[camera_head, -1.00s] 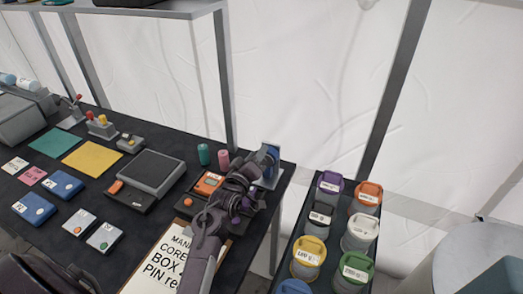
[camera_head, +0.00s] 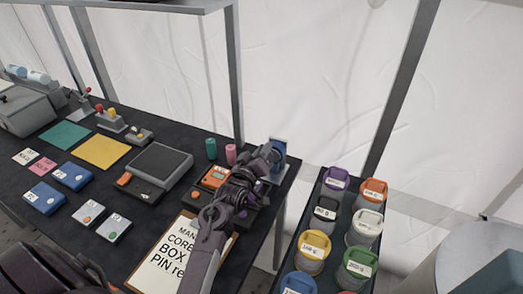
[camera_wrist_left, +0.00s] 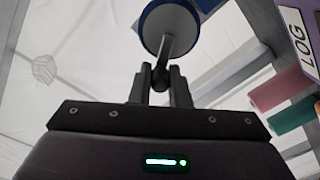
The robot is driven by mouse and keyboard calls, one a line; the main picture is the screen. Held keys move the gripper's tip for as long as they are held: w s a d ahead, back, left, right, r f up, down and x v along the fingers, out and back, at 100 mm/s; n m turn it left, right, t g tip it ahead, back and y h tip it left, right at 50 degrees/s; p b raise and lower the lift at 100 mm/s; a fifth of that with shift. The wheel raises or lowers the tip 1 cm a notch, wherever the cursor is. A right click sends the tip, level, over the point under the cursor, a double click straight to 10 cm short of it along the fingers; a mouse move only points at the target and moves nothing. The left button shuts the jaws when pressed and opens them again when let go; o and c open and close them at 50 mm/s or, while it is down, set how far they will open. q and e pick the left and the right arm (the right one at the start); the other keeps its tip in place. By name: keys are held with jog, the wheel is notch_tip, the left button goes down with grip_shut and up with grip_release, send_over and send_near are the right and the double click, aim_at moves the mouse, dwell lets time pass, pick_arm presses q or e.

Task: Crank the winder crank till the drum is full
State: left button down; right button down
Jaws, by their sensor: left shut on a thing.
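The winder (camera_head: 279,147) stands at the far right corner of the dark table, with blue on its upright part. In the left wrist view its round drum (camera_wrist_left: 168,27) has a blue rim and a grey face. A crank arm runs from the drum's middle down to a small dark crank handle (camera_wrist_left: 160,78). My left gripper (camera_head: 268,155) is at the winder; its two fingers (camera_wrist_left: 162,84) are shut on the crank handle. The arm hides part of the winder in the head view. How full the drum is cannot be told. My right gripper is not in view.
An orange-and-black device (camera_head: 214,177) and a clipboard (camera_head: 170,262) lie close beside my left arm. Teal (camera_head: 211,148) and pink (camera_head: 231,154) cylinders stand left of the winder. Several lidded coloured jars (camera_head: 313,246) stand to the right. A shelf post (camera_head: 236,75) rises behind the table.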

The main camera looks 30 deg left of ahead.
pick_arm(q)
jog(key=shift+w+d+r+m+p, duration=0.15)
jog(key=shift+d+m, duration=0.2)
jog(key=shift+m, duration=0.7)
jog(key=shift+s+d+r+m+p, duration=0.15)
jog(key=shift+d+m, duration=0.15)
jog(key=shift+m, duration=0.7)
jog(key=shift+w+d+r+m+p, duration=0.15)
jog(key=shift+d+m, duration=0.2)
jog(key=shift+m, duration=0.7)
jog(key=shift+f, duration=0.1)
jog(key=c, duration=1.7)
grip_release()
jog(key=shift+c, duration=0.2)
jog(key=o, duration=0.4)
jog(key=shift+w+f, duration=0.1)
jog(key=shift+w, duration=0.05)
